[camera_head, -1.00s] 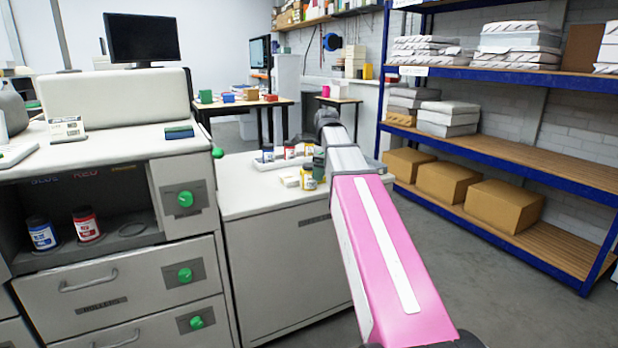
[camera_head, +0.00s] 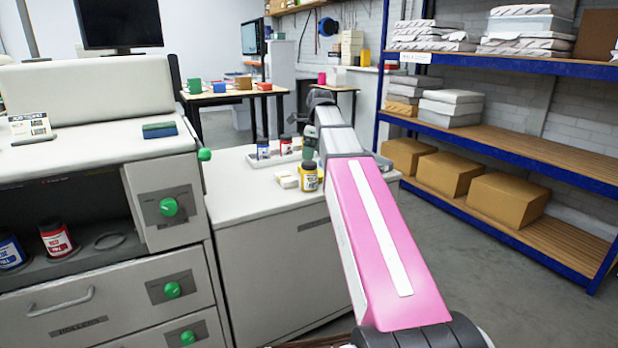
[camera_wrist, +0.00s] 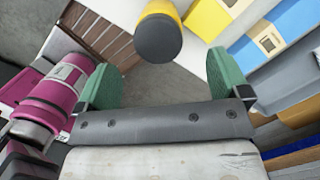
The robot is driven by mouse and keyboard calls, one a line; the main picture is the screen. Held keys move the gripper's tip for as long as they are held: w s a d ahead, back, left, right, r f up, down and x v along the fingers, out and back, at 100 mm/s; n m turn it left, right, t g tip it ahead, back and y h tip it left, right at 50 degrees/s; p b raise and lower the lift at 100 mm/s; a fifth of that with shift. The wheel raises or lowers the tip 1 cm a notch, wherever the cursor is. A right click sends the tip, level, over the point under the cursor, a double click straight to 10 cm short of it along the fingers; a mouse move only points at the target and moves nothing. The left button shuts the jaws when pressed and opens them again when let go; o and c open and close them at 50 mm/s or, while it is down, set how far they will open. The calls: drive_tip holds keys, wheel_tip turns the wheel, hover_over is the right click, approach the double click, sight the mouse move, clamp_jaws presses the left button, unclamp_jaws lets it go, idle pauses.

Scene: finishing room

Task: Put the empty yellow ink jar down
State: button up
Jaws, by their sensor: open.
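The yellow ink jar (camera_head: 309,178), with a dark lid, stands upright on the white cabinet top (camera_head: 240,192), beside a small cream block. I cannot tell from outside whether it is empty. My gripper (camera_head: 308,147) is just behind and above it, partly hidden by my arm. In the wrist view my gripper (camera_wrist: 163,72) has its two green fingers spread apart with nothing between them. A yellow cylinder with a dark end (camera_wrist: 158,35), which looks like the jar, lies beyond the fingertips, apart from them.
A blue jar (camera_head: 263,148) and a red jar (camera_head: 286,145) stand on a pale tray behind the yellow jar. Cream blocks (camera_head: 287,180) lie to its left. The machine (camera_head: 100,150) adjoins the cabinet on the left. Shelving (camera_head: 480,140) stands at right.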

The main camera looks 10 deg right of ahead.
sight(310, 163)
drive_tip(key=shift+w+a+f, duration=0.1)
drive_tip(key=shift+a+f, duration=0.05)
drive_tip(key=shift+f, duration=1.15)
drive_tip(key=shift+s+a+f, duration=0.1)
drive_tip(key=shift+a+f, duration=0.1)
drive_tip(key=shift+f, duration=1.15)
drive_tip(key=shift+w+a+f, duration=0.1)
drive_tip(key=shift+a+f, duration=0.05)
drive_tip(key=shift+f, duration=1.15)
drive_tip(key=c, duration=1.1)
drive_tip(key=shift+r, duration=0.1)
